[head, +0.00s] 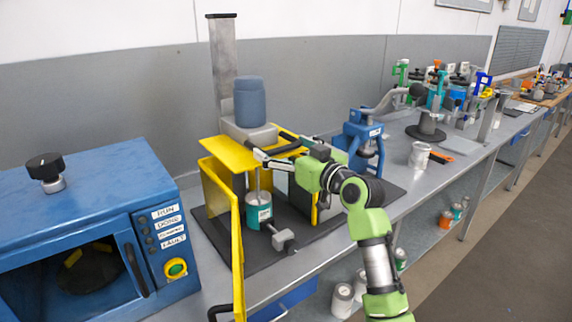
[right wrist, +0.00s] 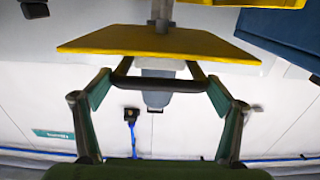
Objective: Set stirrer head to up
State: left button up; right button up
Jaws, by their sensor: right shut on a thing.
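The stirrer has a grey column (head: 223,70) and a stirrer head with a blue motor (head: 250,103) on a grey block. A yellow guard (head: 218,147) surrounds the space below the head. A teal can (head: 258,211) stands under it, with a thin shaft coming down into it. My right gripper (head: 268,154) is at the front of the head, shut on its dark handle bar. In the right wrist view the handle bar (right wrist: 158,84) spans between the two fingers, below a yellow plate (right wrist: 160,44). The left gripper is not in view.
A blue cabinet with a black knob (head: 45,167) stands at the left. An open yellow door (head: 236,235) projects at the front. A blue clamp machine (head: 362,138) and a white can (head: 419,155) stand to the right on the grey bench. More cans sit on a lower shelf.

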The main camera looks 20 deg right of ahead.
notch_tip(320, 180, up, 6)
jog(key=p, duration=0.2)
jog(key=shift+p, duration=0.3)
notch_tip(320, 180, up, 4)
jog(key=p, duration=0.2)
jog(key=shift+r+p, duration=0.15)
jog(key=shift+p, duration=0.2)
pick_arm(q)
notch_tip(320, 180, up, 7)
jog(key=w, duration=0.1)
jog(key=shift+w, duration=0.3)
pick_arm(e)
jog(key=shift+r, duration=0.2)
jog(key=shift+d+r, duration=0.1)
jog(key=o, duration=1.3)
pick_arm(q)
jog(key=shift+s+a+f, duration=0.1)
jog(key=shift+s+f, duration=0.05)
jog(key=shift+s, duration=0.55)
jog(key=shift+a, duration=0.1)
pick_arm(e)
jog(key=shift+s, duration=0.1)
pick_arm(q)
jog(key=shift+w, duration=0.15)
pick_arm(e)
jog(key=v, duration=1.2)
